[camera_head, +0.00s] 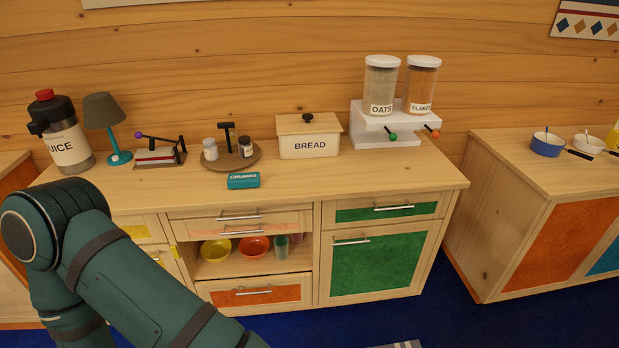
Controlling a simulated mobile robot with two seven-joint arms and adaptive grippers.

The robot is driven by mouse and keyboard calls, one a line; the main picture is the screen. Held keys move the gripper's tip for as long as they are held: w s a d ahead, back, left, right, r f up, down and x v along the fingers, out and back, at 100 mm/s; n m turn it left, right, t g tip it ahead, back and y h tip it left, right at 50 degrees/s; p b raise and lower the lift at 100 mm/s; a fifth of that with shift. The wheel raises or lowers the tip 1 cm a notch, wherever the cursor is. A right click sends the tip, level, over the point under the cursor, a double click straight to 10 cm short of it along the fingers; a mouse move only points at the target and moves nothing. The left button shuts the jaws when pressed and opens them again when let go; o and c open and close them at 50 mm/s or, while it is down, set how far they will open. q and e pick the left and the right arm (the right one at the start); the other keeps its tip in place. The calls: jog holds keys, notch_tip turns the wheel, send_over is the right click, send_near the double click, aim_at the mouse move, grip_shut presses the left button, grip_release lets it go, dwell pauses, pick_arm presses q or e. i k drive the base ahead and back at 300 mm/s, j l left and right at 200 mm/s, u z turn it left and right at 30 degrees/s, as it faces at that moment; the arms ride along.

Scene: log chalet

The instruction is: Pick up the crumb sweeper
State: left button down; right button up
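The crumb sweeper is a small teal block labelled "CRUMBS" (243,181). It lies on the wooden counter (340,184) near the front edge, in front of the round tray and left of the bread box. Nothing covers it. My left arm comes in at the lower left, in front of the cabinet, but its gripper is outside the picture. My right gripper is not in view either.
Behind the sweeper stand a round tray with shakers (218,162), a bread box (309,141) and a slicer-like device (157,155). A lamp (105,120), juice dispenser (64,140) and cereal dispenser (385,135) stand farther out. The counter's front right is clear.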

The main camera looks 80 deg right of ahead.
aim_at(235, 181)
jog(key=z, duration=2.25)
